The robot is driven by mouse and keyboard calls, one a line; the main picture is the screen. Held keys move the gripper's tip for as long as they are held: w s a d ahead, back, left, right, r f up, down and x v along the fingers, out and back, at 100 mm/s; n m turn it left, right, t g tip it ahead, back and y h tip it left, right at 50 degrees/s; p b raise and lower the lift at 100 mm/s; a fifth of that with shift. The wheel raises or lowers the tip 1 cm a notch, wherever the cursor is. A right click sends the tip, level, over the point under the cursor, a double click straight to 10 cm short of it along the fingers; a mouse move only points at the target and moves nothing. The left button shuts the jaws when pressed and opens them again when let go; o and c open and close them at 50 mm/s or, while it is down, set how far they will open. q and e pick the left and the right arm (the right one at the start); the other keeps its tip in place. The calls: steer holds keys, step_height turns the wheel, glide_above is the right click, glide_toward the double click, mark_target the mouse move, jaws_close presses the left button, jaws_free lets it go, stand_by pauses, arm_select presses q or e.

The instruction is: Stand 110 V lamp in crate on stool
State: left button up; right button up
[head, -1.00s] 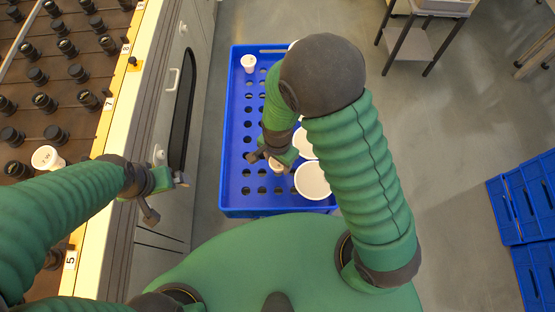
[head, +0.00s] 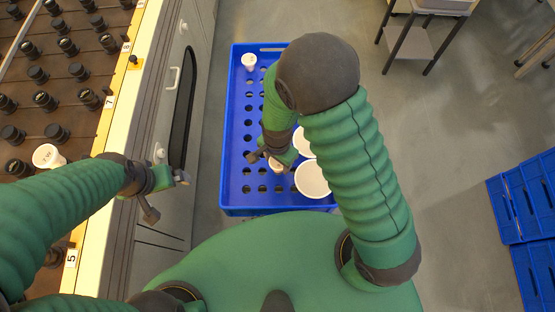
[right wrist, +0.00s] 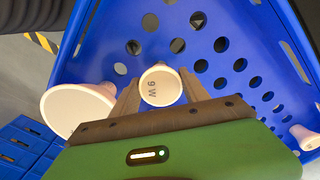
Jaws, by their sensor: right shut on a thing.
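My right gripper (head: 268,160) is over the blue crate (head: 231,180) and shut on a small white lamp (head: 277,165). In the right wrist view this lamp (right wrist: 160,88) sits between the fingers, its round face marked "9 W" towards the camera. I cannot tell whether its base is in a hole. No 110 V marking is legible. Two large white lamps (head: 312,180) stand right of the gripper, partly behind my arm. Another small lamp (head: 249,62) stands in the crate's far left corner. My left gripper (head: 167,196) is open and empty beside the bench. The stool is hidden.
A rack board (head: 60,100) with several black sockets lies on the bench at left, with a white lamp (head: 47,156) in it. Blue crates (head: 525,215) stand on the floor at right. A small table (head: 425,30) is at the back. Several crate holes at left are free.

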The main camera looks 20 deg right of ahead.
steer(key=shift+f+b, duration=0.75)
steer(key=shift+f, duration=0.7)
steer(key=o, duration=1.5)
steer(key=shift+c, duration=0.2)
step_height(320, 180, up, 17)
steer(key=p, duration=0.6)
steer(key=shift+p, duration=0.4)
steer(key=shift+a+f, duration=0.1)
